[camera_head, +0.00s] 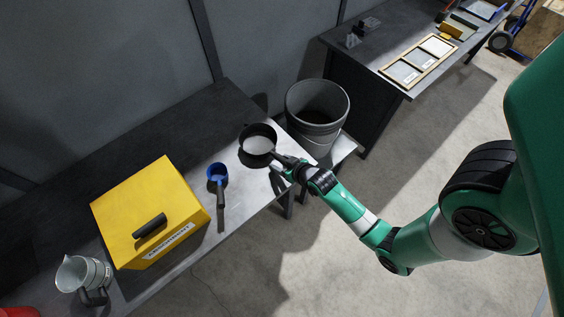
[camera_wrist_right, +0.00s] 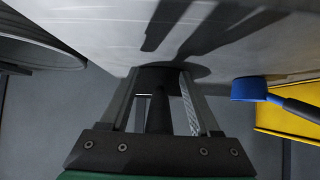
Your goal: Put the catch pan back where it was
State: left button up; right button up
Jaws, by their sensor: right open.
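The catch pan (camera_head: 246,133) is a round black pan with a pale grey inside. It sits at the right end of the near bench in the head view. My right gripper (camera_head: 284,163) is at its handle side, pointing at the pan from the lower right. In the right wrist view the open fingers (camera_wrist_right: 158,92) stand on either side of the dark handle (camera_wrist_right: 158,118). The pan's dark rim (camera_wrist_right: 190,70) shows just past the fingertips, and most of the pan is hidden there. My left gripper is not in view.
A blue scoop (camera_head: 217,172) lies left of the pan, then a yellow box (camera_head: 135,200) and a grey jug (camera_head: 75,273). A grey bucket (camera_head: 318,105) stands on a low stand right of the bench. A second bench (camera_head: 400,60) is beyond it.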

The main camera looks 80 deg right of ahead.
jog(key=p+v, duration=0.3)
jog(key=v, duration=0.9)
jog(key=shift+p, duration=0.4)
jog(key=w+r+n+t, duration=0.2)
jog(key=w+r+t, duration=0.5)
jog(key=w+r, duration=1.25)
jog(key=w+a+r+n+t+y, duration=0.1)
jog(key=w+a+r+t, duration=0.15)
jog(key=r, duration=0.65)
jog(key=w+a+r+n+t+y, duration=0.15)
jog(key=a+r, duration=0.25)
jog(key=r, duration=0.6)
jog(key=s+a+r+n+t+y, duration=0.1)
jog(key=s+a+r+t+y, duration=0.2)
jog(key=r, duration=0.6)
jog(key=s+a+r+n+t+y, duration=0.1)
jog(key=s+a+r+t, duration=0.15)
jog(key=a+r, duration=0.45)
jog(key=s+a+r+n+t+y, duration=0.2)
jog(key=r+t, duration=0.1)
jog(key=r, duration=0.8)
notch_tip(320, 180, up, 25)
jog(key=p, duration=2.5)
jog(key=shift+w+d+r, duration=0.15)
jog(key=shift+d, duration=0.05)
